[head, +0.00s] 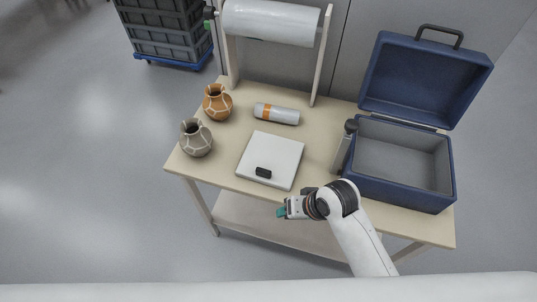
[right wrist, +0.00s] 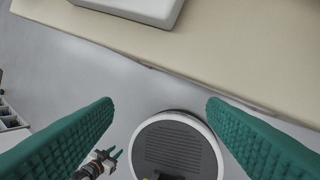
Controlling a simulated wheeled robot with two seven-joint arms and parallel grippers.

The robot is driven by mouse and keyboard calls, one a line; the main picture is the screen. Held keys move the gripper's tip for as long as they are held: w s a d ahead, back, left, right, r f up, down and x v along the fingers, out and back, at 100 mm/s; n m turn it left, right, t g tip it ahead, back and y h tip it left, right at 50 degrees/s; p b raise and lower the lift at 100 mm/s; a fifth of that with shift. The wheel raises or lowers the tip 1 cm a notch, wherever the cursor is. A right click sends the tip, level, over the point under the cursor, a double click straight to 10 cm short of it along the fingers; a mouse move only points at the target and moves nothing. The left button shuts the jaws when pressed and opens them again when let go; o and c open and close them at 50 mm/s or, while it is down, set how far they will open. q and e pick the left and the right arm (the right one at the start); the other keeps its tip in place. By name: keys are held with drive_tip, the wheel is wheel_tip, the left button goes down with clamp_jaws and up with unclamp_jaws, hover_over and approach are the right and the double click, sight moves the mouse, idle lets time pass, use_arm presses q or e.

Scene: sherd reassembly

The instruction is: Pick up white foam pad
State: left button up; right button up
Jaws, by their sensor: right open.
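A flat white square slab, which looks like the white foam pad (head: 276,150), lies on the table with a small black object (head: 263,172) on its front part. Its edge shows at the top of the right wrist view (right wrist: 140,8). My right gripper (head: 282,211) is open and empty, just off the table's front edge, in front of the pad and apart from it. Its teal fingers stand wide apart in the right wrist view (right wrist: 160,102). What looks like my left gripper (right wrist: 110,157) shows small at the lower left there; its opening is unclear.
On the table (head: 225,165) stand an orange-brown pot (head: 217,104) and a grey pot (head: 196,140). Behind the pad lies a cylinder with an orange band (head: 277,114). A roll (head: 270,22) hangs on a stand. An open blue case (head: 400,190) stands right.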

drive_tip(key=w+a+r+g, duration=0.2)
drive_tip(key=w+a+r, duration=0.45)
drive_tip(key=a, duration=0.25)
wheel_tip(320, 180, up, 6)
drive_tip(key=m+h, duration=0.4)
drive_tip(key=m, duration=0.1)
hover_over(264, 169)
drive_tip(key=shift+g, duration=0.4)
drive_tip(key=f, duration=0.6)
drive_tip(key=shift+s+a, duration=0.2)
drive_tip(key=shift+s, duration=0.1)
drive_tip(key=shift+w+d+f, duration=0.1)
drive_tip(key=shift+w+f, duration=0.05)
drive_tip(key=shift+f, duration=1.2)
drive_tip(key=shift+w+d+f, duration=0.1)
drive_tip(key=shift+f, duration=1.25)
drive_tip(key=c, duration=1.1)
